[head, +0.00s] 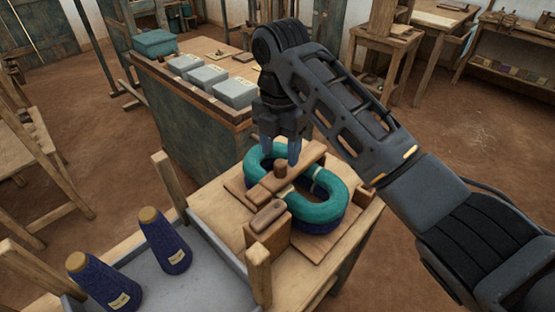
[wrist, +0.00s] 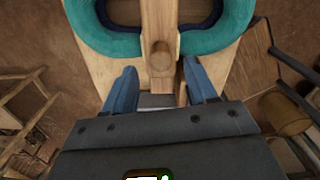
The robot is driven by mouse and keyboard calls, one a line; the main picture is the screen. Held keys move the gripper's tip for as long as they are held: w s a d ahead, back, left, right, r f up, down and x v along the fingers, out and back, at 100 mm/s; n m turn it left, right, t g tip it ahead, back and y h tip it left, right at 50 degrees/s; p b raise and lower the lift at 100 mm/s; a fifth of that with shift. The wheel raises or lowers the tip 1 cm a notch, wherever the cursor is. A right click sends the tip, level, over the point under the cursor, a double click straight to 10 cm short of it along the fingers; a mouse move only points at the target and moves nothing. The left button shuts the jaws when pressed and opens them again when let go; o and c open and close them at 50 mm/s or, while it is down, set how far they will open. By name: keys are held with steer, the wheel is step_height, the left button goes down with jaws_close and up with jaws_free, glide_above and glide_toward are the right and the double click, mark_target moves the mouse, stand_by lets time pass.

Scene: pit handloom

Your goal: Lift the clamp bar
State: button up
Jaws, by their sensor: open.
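The clamp bar (head: 305,160) is a brown wooden bar with a short round knob (head: 281,170) on top. It lies across a ring of teal and navy yarn (head: 334,192) on a wooden stand. In the wrist view the bar (wrist: 158,18) runs up the picture, with its knob (wrist: 161,58) just beyond my fingertips. My gripper (head: 280,155) is open and empty, pointing down over the bar close to the knob. In the wrist view its blue fingers (wrist: 160,75) stand on either side of the bar's line. I cannot tell whether they touch it.
A wooden block (head: 268,228) with a rounded top stands in front of the yarn. Wooden posts (head: 259,275) rise at the stand's edge. Two navy cones (head: 165,240) stand in a grey tray (head: 205,285) at left. A bench with grey boxes (head: 235,92) is behind.

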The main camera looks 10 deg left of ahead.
mark_target(281, 162)
steer(key=shift+f, duration=2.05)
steer(key=shift+c, duration=0.2)
jaws_close()
